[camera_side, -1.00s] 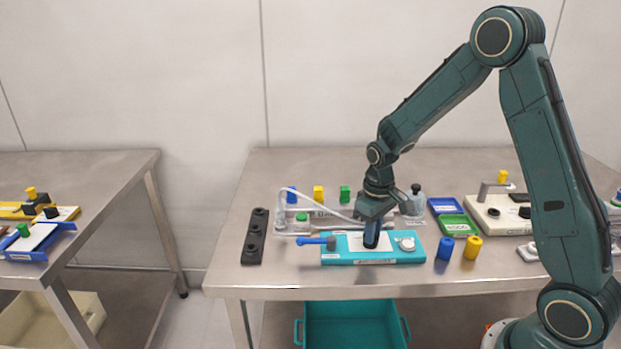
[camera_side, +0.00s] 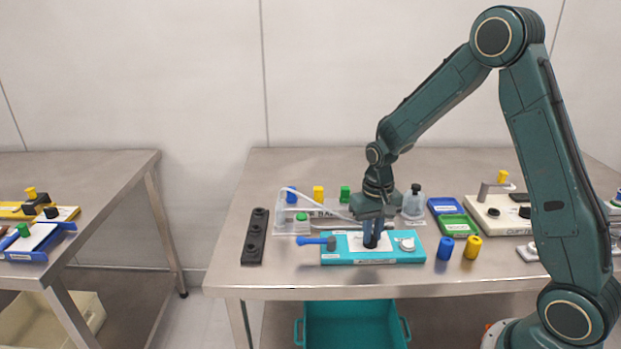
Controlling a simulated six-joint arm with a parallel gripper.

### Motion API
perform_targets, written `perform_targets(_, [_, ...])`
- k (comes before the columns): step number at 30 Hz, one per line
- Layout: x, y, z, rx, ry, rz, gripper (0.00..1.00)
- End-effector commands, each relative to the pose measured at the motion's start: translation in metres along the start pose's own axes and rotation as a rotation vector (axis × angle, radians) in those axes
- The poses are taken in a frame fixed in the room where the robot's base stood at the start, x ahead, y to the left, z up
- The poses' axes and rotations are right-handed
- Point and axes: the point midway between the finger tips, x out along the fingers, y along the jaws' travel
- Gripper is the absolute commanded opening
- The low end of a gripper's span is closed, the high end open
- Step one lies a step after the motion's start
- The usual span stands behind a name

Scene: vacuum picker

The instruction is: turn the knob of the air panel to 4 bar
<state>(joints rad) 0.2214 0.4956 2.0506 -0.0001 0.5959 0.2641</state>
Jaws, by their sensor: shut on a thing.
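The air panel (camera_side: 345,258) is a teal block with a pale plate on top, lying near the front of the metal table. A blue lever (camera_side: 312,241) sticks out at its left end, and a round white gauge (camera_side: 407,244) sits at its right. My gripper (camera_side: 371,238) points straight down over the middle of the panel, shut on the dark knob (camera_side: 370,243). The fingers hide most of the knob, and its pointer and the gauge reading are too small to make out.
A black strip with sockets (camera_side: 255,237) lies left of the panel. A blue cylinder (camera_side: 445,248) and a yellow cylinder (camera_side: 473,246) stand close on the right. Behind are a clear tray (camera_side: 290,222), a bottle (camera_side: 414,203), and blue (camera_side: 443,205) and green (camera_side: 457,225) trays.

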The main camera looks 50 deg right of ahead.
Motion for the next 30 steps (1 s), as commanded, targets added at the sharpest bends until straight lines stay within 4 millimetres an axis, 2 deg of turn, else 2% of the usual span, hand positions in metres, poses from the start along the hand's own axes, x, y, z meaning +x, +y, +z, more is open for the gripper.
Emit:
perform_targets(12, [-0.0011,-0.0013,-0.0007,0.258,0.002,0.0,0.0])
perform_targets(29, [-0.0013,-0.0015,-0.001,0.301,0.003,-0.001,0.0])
perform_targets(30, [-0.0014,-0.0015,-0.001,0.301,0.003,-0.001,0.22])
